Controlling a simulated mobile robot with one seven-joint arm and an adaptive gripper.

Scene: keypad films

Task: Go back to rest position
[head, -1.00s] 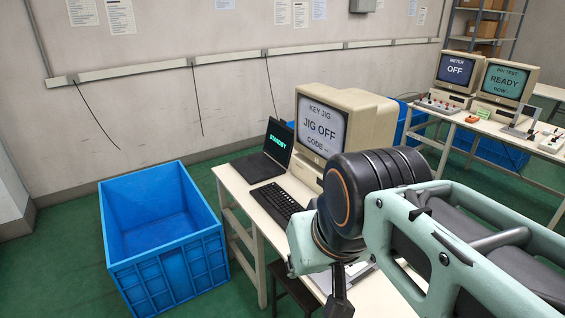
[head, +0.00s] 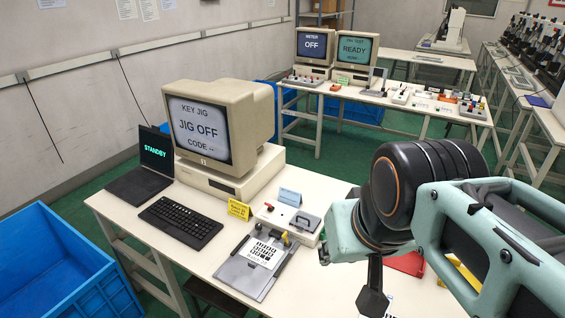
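My arm reaches in from the right of the head view, teal and black, over the right part of the near table (head: 150,228). My gripper (head: 372,303) hangs at the end of the arm near the bottom edge, dark and seen from above. Its fingers are not clear enough to tell open from shut. A grey jig with a white keypad sheet (head: 262,252) lies on the table left of my gripper, apart from it. A small control box (head: 288,220) stands behind the jig. The monitor (head: 205,128) reads "KEY JIG, JIG OFF, CODE --".
A laptop (head: 148,165) showing STANDBY and a black keyboard (head: 180,222) are on the table's left. A yellow tag (head: 239,209) and a blue card (head: 290,197) stand near the box. A red item (head: 408,264) lies behind my arm. A blue crate (head: 60,270) sits on the floor at left.

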